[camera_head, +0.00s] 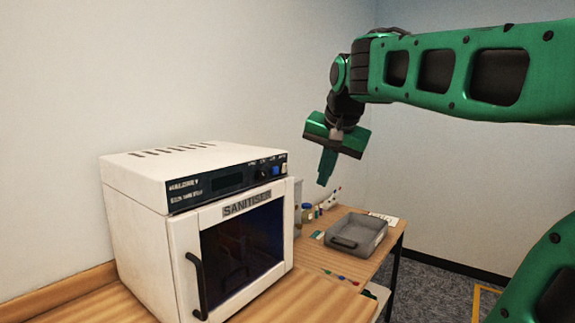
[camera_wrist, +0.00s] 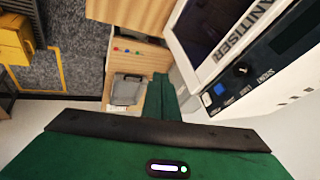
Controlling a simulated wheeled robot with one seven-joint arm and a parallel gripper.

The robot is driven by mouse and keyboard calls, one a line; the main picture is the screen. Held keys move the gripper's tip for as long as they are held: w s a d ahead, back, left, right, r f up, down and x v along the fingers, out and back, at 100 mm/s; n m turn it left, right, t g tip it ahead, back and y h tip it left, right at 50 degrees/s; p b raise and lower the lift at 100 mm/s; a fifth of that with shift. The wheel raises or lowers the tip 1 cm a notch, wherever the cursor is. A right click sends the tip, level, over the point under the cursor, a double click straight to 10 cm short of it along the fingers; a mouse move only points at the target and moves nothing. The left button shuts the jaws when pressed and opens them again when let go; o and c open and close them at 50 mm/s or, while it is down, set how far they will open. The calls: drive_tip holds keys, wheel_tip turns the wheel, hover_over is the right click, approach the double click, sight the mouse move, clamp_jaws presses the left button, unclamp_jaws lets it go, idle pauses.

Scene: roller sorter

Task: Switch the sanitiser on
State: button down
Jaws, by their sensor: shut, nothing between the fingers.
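The sanitiser (camera_head: 140,210) is a white box on a wooden top at the left, with a dark door window and a black handle (camera_head: 198,285). Its door looks shut. Its dark control panel (camera_head: 215,183) has a black knob (camera_head: 263,173) and a blue button (camera_head: 276,170) at the right end. In the wrist view the knob (camera_wrist: 240,70) and blue button (camera_wrist: 219,89) show at the right. My green gripper (camera_head: 323,180) is shut and empty, pointing down, to the right of the panel and apart from it. Its fingers (camera_wrist: 165,97) also show in the wrist view.
A grey tray (camera_head: 357,236) stands on a wooden table right of the sanitiser. Small bottles (camera_head: 308,212) stand behind it, and several coloured small items (camera_head: 340,277) lie in front. A wall rises behind. The air between gripper and panel looks clear.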

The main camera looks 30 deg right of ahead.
drive_tip(key=w+r+m+t, duration=0.1)
drive_tip(key=w+r, duration=0.3)
drive_tip(key=r, duration=0.4)
drive_tip(key=shift+a+t, duration=0.3)
drive_tip(key=shift+a, duration=0.1)
drive_tip(key=shift+f, duration=0.15)
approach(285, 168)
drive_tip(key=d+x, duration=0.1)
drive_tip(key=x, duration=0.5)
drive_tip(key=shift+s+f, duration=0.25)
drive_tip(key=shift+f, duration=0.05)
drive_tip(key=shift+d, duration=0.1)
